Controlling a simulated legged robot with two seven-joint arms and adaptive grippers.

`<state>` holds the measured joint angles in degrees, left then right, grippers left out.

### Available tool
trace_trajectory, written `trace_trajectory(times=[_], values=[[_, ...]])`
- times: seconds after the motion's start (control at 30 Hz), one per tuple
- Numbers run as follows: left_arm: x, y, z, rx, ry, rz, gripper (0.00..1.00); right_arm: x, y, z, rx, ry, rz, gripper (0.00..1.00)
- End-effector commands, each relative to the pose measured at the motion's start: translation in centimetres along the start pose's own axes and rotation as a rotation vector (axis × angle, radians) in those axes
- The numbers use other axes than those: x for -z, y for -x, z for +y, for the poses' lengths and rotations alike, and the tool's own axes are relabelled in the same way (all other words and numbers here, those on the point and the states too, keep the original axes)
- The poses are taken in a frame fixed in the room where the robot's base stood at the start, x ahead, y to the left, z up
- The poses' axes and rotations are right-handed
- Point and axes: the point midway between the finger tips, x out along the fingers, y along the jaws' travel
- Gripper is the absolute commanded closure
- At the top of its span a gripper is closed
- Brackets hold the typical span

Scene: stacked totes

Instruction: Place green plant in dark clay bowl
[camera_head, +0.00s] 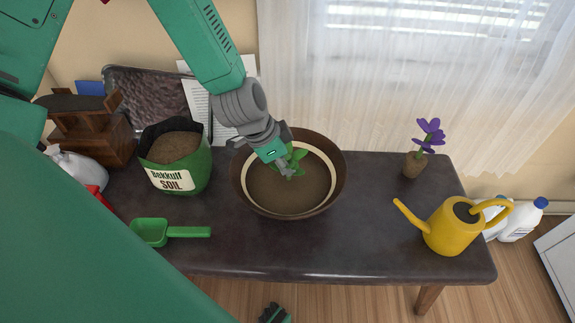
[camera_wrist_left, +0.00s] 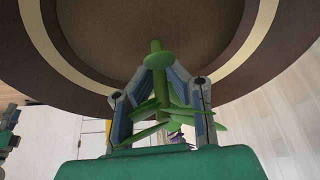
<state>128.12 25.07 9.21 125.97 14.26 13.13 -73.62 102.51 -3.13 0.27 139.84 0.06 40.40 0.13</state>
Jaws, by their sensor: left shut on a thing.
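The dark clay bowl (camera_head: 335,183) stands on the table and holds brown soil, with a cream band inside its rim. It fills the upper part of the left wrist view (camera_wrist_left: 82,75). My left gripper (camera_head: 284,168) reaches down over the bowl and is shut on the green plant (camera_head: 298,156). In the left wrist view the plant (camera_wrist_left: 157,62) sits between the two fingers (camera_wrist_left: 160,92), its stem end toward the soil. I cannot tell whether the stem touches the soil. At the bottom of the head view, a dark piece (camera_head: 274,314) looks like my right gripper's tip; its jaws are unclear.
A green soil bag (camera_head: 197,172) and green scoop (camera_head: 152,231) are left of the bowl. A purple flower (camera_head: 414,164) and yellow watering can (camera_head: 450,232) stand at the right. A wooden box (camera_head: 95,146) and dark tray (camera_head: 150,92) are at the back left.

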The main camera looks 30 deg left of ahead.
Motion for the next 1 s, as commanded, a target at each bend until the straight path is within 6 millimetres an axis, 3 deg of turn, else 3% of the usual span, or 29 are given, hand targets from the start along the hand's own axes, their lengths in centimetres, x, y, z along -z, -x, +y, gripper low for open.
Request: trace_trajectory(times=[0.13,0.17,0.2,0.5,0.63,1.0], values=[[-0.1,-0.2,0.0,0.0,0.0,-0.001,1.0,0.0,-0.1,0.0,0.0,0.0,0.0,0.6],[-0.1,-0.2,0.0,-0.001,0.0,-0.001,0.78,0.0,-0.1,0.0,0.0,0.0,0.0,0.6],[-0.1,-0.1,0.0,0.0,0.0,-0.001,0.68,0.0,0.0,0.0,0.0,0.0,0.0,0.6],[0.0,-0.1,0.0,-0.001,0.0,-0.001,0.68,0.0,0.0,0.0,0.0,0.0,0.0,0.6],[0.1,0.9,0.0,0.0,0.0,0.0,0.68,0.0,0.5,0.0,0.0,0.0,0.0,0.6],[0.3,8.6,-0.1,0.001,-0.001,0.002,0.68,0.2,3.9,0.0,0.0,0.0,0.0,0.6]])
